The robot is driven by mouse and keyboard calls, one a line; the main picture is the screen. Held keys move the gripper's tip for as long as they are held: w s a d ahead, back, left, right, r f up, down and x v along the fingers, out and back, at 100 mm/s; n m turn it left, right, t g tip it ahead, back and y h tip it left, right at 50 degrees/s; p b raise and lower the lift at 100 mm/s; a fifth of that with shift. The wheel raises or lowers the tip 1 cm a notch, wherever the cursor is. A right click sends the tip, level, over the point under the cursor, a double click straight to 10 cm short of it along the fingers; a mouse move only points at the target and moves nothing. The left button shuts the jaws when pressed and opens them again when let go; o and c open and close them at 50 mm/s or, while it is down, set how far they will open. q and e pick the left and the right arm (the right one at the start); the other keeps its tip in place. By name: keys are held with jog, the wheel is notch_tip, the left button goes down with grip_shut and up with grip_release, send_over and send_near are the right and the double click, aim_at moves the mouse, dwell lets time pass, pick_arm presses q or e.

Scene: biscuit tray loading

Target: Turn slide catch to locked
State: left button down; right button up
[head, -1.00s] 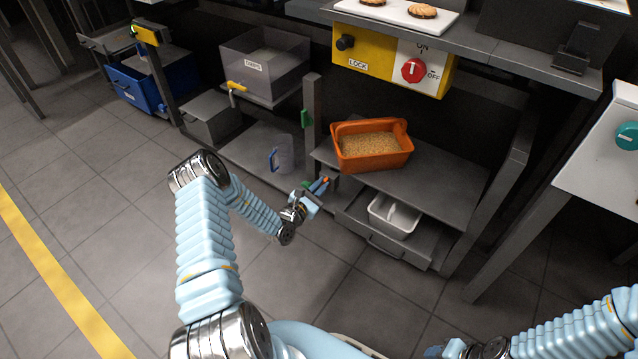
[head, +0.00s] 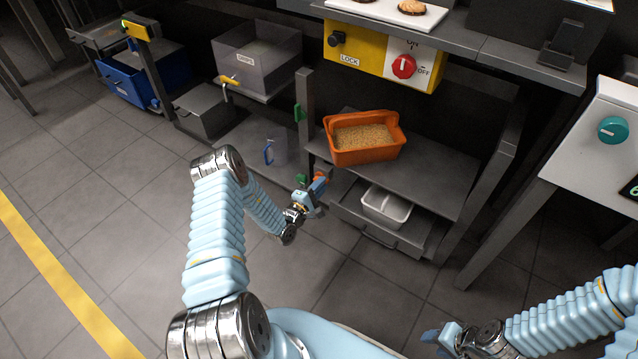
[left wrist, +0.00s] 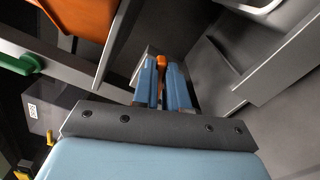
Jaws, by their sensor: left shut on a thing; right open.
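The slide catch shows as a small orange handle (head: 321,174) by the shelf post, at the left end of the open drawer. In the left wrist view the orange handle (left wrist: 134,66) stands between the blue fingertips. My left gripper (head: 319,184) is shut on it; its fingers (left wrist: 160,82) hide most of the catch. I cannot read any lock mark on it. My right gripper (head: 440,340) is open and empty at the bottom of the head view, far from the catch.
An orange bin of crumbs (head: 362,155) stands on the shelf just above. The drawer (head: 380,236) below holds a white tub (head: 387,222). The floor in front is clear.

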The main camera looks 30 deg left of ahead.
pick_arm(q)
jog(key=shift+d+f+m, duration=0.1)
jog(key=shift+f+m, duration=0.2)
jog(key=shift+m, duration=0.65)
jog(key=shift+f+m, duration=0.25)
jog(key=shift+m, duration=0.7)
jog(key=c, duration=1.2)
grip_release()
jog(key=shift+o, duration=0.2)
jog(key=s+a+p, duration=0.1)
jog(key=s, duration=1.3)
jog(key=shift+w, duration=0.1)
